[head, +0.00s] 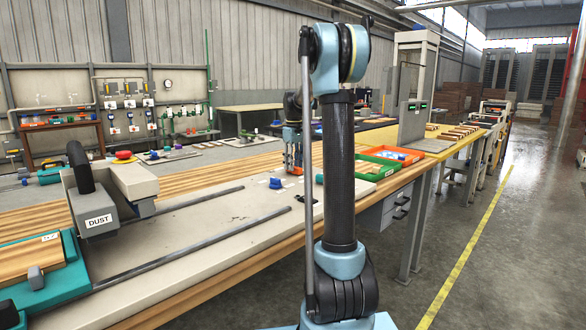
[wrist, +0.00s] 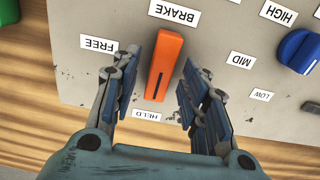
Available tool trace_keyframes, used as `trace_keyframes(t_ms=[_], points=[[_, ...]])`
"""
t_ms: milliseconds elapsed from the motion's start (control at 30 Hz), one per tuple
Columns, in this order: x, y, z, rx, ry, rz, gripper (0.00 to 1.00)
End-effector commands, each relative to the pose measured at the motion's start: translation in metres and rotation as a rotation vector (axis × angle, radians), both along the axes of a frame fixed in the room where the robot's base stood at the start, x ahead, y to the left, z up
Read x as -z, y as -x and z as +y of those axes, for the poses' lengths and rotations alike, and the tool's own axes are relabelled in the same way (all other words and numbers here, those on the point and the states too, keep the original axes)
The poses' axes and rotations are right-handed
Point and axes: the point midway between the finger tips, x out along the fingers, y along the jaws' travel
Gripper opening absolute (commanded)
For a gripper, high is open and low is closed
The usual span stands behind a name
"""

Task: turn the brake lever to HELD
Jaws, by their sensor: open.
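The orange brake lever (wrist: 163,65) shows in the wrist view on a grey panel, below the BRAKE label (wrist: 174,14). Its end with a black line faces the HELD label (wrist: 146,115), and the FREE label (wrist: 99,43) is off to the left. My gripper (wrist: 159,62) is open, with one blue-padded finger on each side of the lever. A gap shows between each finger and the lever in this view.
A blue knob (wrist: 299,49) with HIGH, MID and LOW labels is right of the lever. In the head view, green and orange trays (head: 372,168) stand farther along the bench. A DUST-labelled unit (head: 100,205) and two rails are at the left.

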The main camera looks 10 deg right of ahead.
Motion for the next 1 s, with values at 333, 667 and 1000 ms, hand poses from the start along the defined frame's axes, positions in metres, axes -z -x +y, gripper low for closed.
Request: trace_keyframes(t_ms=[333, 667, 1000], points=[[-0.064, -0.001, 0.0, 0.0, 0.0, 0.0, 0.41], [-0.103, -0.001, 0.0, 0.0, 0.0, 0.0, 0.41], [-0.106, -0.001, 0.0, -0.001, 0.0, 0.0, 0.41]])
